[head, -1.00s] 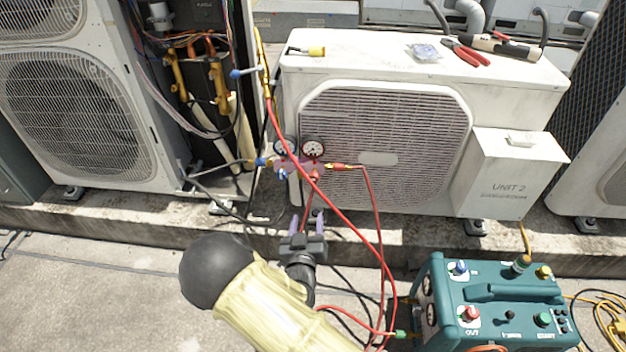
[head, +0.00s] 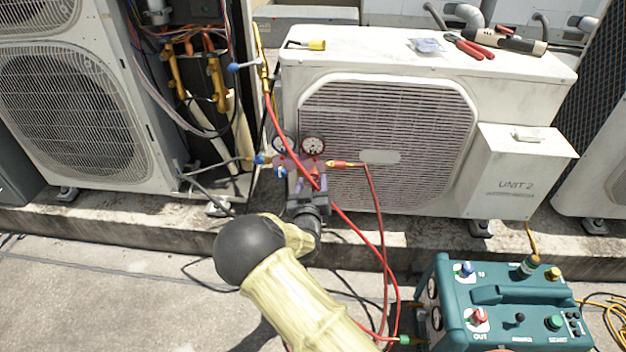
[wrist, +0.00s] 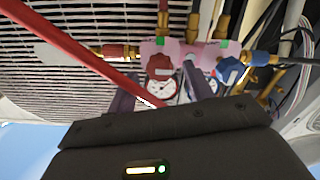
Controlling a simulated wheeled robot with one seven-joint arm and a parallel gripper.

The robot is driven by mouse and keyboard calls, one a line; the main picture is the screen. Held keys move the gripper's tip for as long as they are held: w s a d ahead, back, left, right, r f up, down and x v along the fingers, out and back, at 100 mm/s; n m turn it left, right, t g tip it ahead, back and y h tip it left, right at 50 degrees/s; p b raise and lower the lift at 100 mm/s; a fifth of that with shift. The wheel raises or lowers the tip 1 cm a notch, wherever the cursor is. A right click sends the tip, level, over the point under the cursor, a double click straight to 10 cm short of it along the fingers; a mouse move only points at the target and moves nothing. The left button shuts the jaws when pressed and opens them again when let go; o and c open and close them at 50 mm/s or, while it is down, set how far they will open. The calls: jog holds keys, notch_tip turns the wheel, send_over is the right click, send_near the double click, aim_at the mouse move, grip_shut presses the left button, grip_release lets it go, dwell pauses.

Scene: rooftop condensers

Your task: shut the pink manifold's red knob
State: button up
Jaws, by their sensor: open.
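The pink manifold (head: 294,166) hangs in front of the white condenser, with two round gauges above it. In the wrist view, which looks upside down, the pink body (wrist: 190,50) shows with its red knob (wrist: 160,66) on the left and its blue knob (wrist: 230,70) on the right. My gripper (head: 308,186) is close in front of the manifold. In the wrist view my open gripper (wrist: 158,80) has one finger on each side of the red knob; I cannot tell whether they touch it. The head view partly hides the knob behind hose and gripper.
A red hose (head: 350,228) crosses in front of the manifold and runs down, close beside my gripper. The white condenser (head: 388,92) stands behind. A teal machine (head: 500,300) stands at lower right. Bare concrete (head: 110,290) lies at left.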

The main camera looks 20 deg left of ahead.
aim_at(313, 178)
jog(key=shift+b+x, duration=0.5)
jog(key=shift+x, duration=1.5)
jog(key=c, duration=1)
